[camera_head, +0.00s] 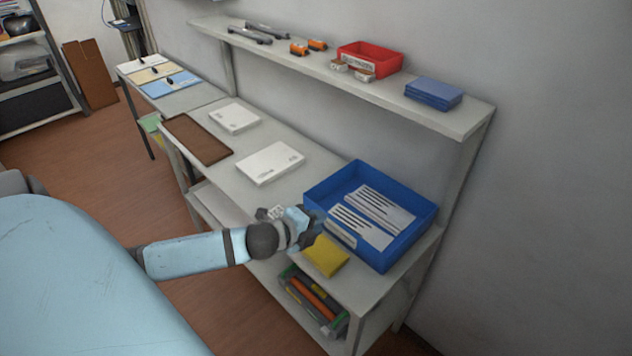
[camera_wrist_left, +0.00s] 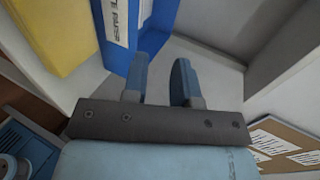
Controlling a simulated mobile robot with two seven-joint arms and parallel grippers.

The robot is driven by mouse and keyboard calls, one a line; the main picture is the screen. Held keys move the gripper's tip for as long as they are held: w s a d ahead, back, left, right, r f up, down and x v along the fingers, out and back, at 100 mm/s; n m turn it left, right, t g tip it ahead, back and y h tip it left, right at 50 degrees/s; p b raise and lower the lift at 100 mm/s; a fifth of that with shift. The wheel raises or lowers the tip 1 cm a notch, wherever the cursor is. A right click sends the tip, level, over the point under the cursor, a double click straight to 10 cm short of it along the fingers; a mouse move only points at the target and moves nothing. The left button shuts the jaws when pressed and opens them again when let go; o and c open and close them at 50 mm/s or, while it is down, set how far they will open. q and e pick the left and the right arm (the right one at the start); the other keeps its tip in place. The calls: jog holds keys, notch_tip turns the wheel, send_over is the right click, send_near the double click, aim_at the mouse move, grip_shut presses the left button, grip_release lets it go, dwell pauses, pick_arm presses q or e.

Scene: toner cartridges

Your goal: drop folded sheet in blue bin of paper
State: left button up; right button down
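The blue bin (camera_head: 408,243) stands at the right end of the bench in the head view. White folded sheets with black lines (camera_head: 380,208) lie flat inside it. My left gripper (camera_head: 318,222) is at the bin's front left side, close to its wall; I cannot tell whether it touches. In the left wrist view the two fingers (camera_wrist_left: 167,64) are apart with nothing between them. The bin's blue wall and its white label (camera_wrist_left: 122,18) show just beyond the fingers. My right gripper is not in view.
A yellow block (camera_head: 326,256) sits on the bench in front of the bin. White packages (camera_head: 270,163) and a brown board (camera_head: 197,139) lie farther left. The upper shelf (camera_head: 420,111) holds a red bin (camera_head: 370,58) and blue boxes (camera_head: 433,93).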

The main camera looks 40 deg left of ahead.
pick_arm(q)
jog(key=s+d+f+n+g+h, duration=0.2)
jog(key=s+d+f+n, duration=1.2)
jog(key=s+d+n, duration=0.2)
jog(key=shift+d, duration=1.2)
jog(key=shift+s, duration=0.1)
notch_tip(320, 180, up, 6)
jog(key=p, duration=0.6)
jog(key=shift+a+r+p, duration=0.15)
jog(key=shift+a+p, duration=0.1)
jog(key=shift+p, duration=0.15)
jog(key=shift+r, duration=0.1)
